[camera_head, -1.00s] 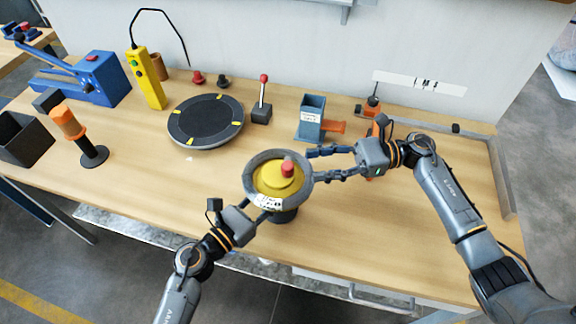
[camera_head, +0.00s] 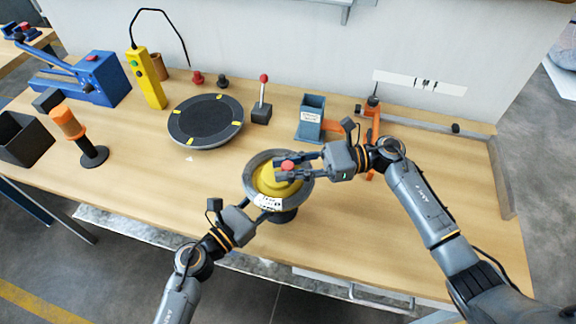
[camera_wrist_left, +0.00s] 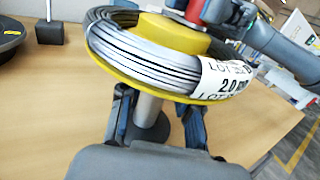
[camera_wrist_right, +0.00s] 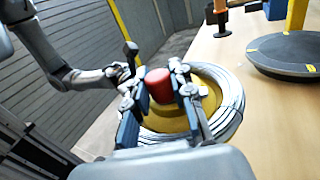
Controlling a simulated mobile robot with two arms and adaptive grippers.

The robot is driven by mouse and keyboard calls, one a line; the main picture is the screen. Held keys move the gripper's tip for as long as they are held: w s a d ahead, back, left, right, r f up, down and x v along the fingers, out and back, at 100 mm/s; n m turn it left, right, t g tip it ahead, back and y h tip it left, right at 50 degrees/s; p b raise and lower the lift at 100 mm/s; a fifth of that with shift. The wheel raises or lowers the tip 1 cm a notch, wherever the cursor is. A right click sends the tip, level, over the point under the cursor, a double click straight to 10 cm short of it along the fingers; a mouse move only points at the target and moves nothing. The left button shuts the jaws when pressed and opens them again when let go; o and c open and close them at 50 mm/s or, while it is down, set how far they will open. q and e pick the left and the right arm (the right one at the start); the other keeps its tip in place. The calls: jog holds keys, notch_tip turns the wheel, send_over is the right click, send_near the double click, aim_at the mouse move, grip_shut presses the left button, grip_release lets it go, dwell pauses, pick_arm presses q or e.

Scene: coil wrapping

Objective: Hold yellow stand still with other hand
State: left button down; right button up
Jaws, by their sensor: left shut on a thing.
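The yellow stand (camera_head: 270,184) is upright near the table's front edge, with a grey wire coil (camera_head: 249,185) lying around it. A white label (camera_wrist_left: 226,78) is on the coil's side. The stand's red knob (camera_wrist_right: 158,85) is on top. My left gripper (camera_head: 268,211) is shut on the stand from the front left, below the coil; its fingers flank the grey post (camera_wrist_left: 148,110) in the left wrist view. My right gripper (camera_head: 279,168) is open over the stand, one finger on each side of the red knob, and partly hides the yellow top.
A black turntable (camera_head: 205,120) stands behind left, with a red-topped lever (camera_head: 262,105) beside it. A blue holder (camera_head: 311,117) and an orange clamp (camera_head: 373,125) stand behind the right gripper. The table's right part is clear.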

aim_at(288, 165)
jog(key=shift+n+g, duration=0.4)
jog(key=shift+g, duration=0.1)
grip_shut()
jog(key=n+g+h, duration=0.1)
jog(key=g, duration=0.1)
jog(key=n+g, duration=0.2)
jog(key=g, duration=0.1)
jog(key=shift+w+h, duration=0.1)
jog(key=shift+h, duration=0.3)
jog(key=shift+n+g+h, duration=1.4)
jog(key=shift+n+g, duration=0.4)
jog(key=shift+g, duration=0.2)
jog(key=o, duration=0.9)
grip_release()
jog(key=shift+o, duration=0.2)
jog(key=shift+r, duration=0.1)
notch_tip(288, 165, up, 10)
jog(key=shift+f, duration=0.1)
